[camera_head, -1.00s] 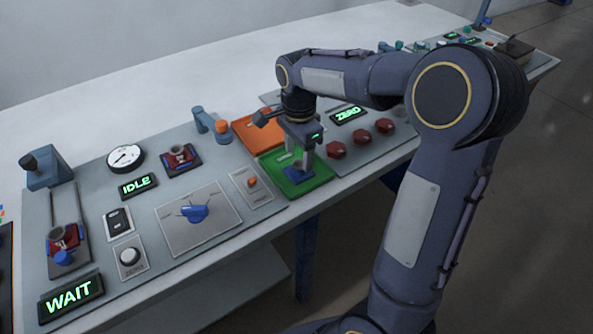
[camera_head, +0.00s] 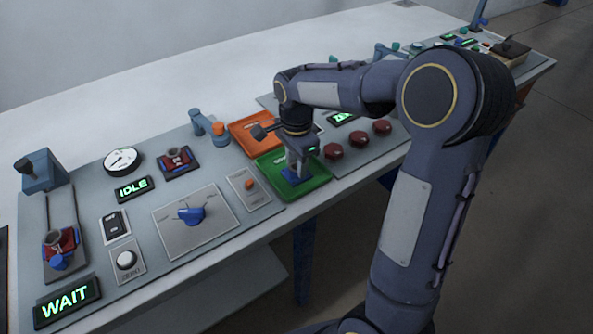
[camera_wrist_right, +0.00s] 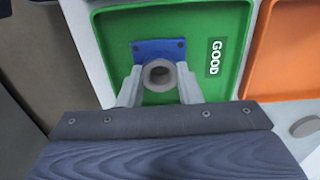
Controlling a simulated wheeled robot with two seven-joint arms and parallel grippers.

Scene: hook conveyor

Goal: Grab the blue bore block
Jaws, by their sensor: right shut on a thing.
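The blue bore block (camera_head: 294,175) is in the green tray marked GOOD (camera_head: 318,186). In the right wrist view the block (camera_wrist_right: 178,47) shows a flat blue base with a grey ring-shaped bore (camera_wrist_right: 158,74) on it. My right gripper (camera_head: 297,167) points down over the tray. In the right wrist view its two fingers (camera_wrist_right: 160,88) stand on either side of the grey bore and are shut on it. The gripper hides part of the block in the head view. My left gripper is not in view.
An orange tray (camera_head: 243,124) lies beside the green one. Red knobs (camera_head: 358,139) are to the right, and a post with an orange tip (camera_head: 219,130) is to the left. A dial panel (camera_head: 212,230) and a WAIT display (camera_head: 68,303) lie further left.

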